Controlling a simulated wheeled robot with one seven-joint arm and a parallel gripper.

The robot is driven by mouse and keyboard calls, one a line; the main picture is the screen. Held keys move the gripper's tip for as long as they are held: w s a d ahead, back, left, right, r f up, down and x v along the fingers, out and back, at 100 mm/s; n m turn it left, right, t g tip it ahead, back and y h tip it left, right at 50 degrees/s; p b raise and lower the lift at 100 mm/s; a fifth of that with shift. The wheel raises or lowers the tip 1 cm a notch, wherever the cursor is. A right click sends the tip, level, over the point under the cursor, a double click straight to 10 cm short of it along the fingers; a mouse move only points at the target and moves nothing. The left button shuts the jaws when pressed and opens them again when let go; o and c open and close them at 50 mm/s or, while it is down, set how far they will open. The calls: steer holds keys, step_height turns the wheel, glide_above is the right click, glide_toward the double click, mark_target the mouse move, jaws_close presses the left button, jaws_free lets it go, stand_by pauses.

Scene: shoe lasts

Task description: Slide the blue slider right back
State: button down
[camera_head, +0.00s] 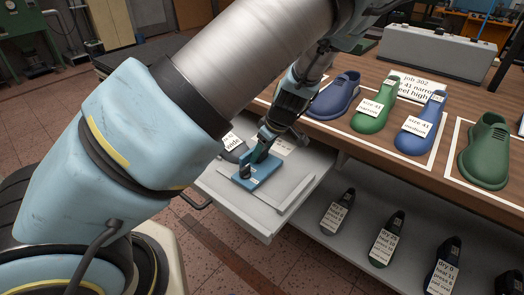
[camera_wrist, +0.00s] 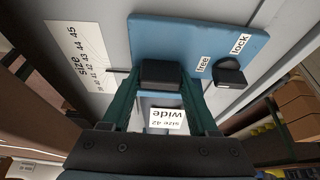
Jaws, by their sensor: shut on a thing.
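The blue slider (camera_head: 257,170) is a flat blue plate on the pale pull-out shelf (camera_head: 268,225), in the middle of the head view. In the wrist view the slider (camera_wrist: 180,40) carries the labels "free" and "lock" beside a black knob (camera_wrist: 230,73). I cannot tell which label the knob points to. My gripper (camera_wrist: 160,82) is shut on the slider's black upright grip (camera_wrist: 160,73), one finger on each side. In the head view my gripper (camera_head: 263,148) reaches down onto the slider. The size scale (camera_wrist: 79,57) lies left of the slider.
A grey last labelled "wide" (camera_head: 233,146) sits behind the slider, close to my gripper. The wooden bench (camera_head: 400,165) with blue and green lasts is at the right. A lower shelf (camera_head: 310,215) holds several dark lasts. The floor in front is clear.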

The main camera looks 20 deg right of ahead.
steer(key=s+d+p, duration=0.1)
steer(key=s, duration=0.1)
steer(key=s+d+p, duration=0.1)
steer(key=s, duration=0.1)
steer(key=s+d+p, duration=0.1)
steer(key=s+d, duration=0.1)
steer(key=s, duration=0.1)
steer(key=shift+r+p, duration=0.15)
steer(key=shift+p, duration=0.2)
steer(key=shift+s, duration=0.15)
steer(key=shift+d, duration=0.1)
steer(key=shift+c, duration=0.8)
jaws_free()
steer(key=b+v, duration=0.1)
steer(key=v, duration=0.9)
steer(key=shift+s+r, duration=0.25)
steer(key=shift+w, duration=0.1)
